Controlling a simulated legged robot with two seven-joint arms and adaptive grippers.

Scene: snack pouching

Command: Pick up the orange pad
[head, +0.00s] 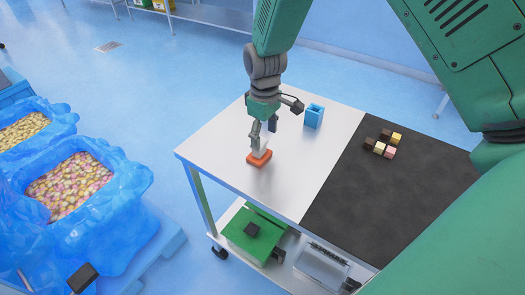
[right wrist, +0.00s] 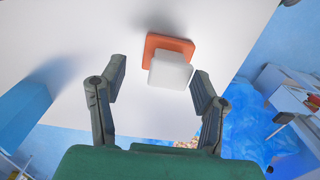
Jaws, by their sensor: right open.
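The orange pad (head: 259,158) lies flat near the left front part of the white tabletop (head: 310,172). A white block sits on top of it, shown in the right wrist view (right wrist: 170,70), with the pad's orange edge (right wrist: 158,44) around it. My right gripper (head: 262,137) points down over the pad from above, its fingers spread. In the right wrist view my right gripper (right wrist: 160,80) is open, with the white block between and slightly beyond its fingertips. Contact cannot be told. My left gripper is not in view.
A blue holder (head: 314,116) stands on the table behind and right of the pad. Small coloured blocks (head: 383,144) lie on the dark mat (head: 365,210) at right. Blue-lined bins of snacks (head: 72,190) stand at left. A lower shelf holds a green case (head: 252,240).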

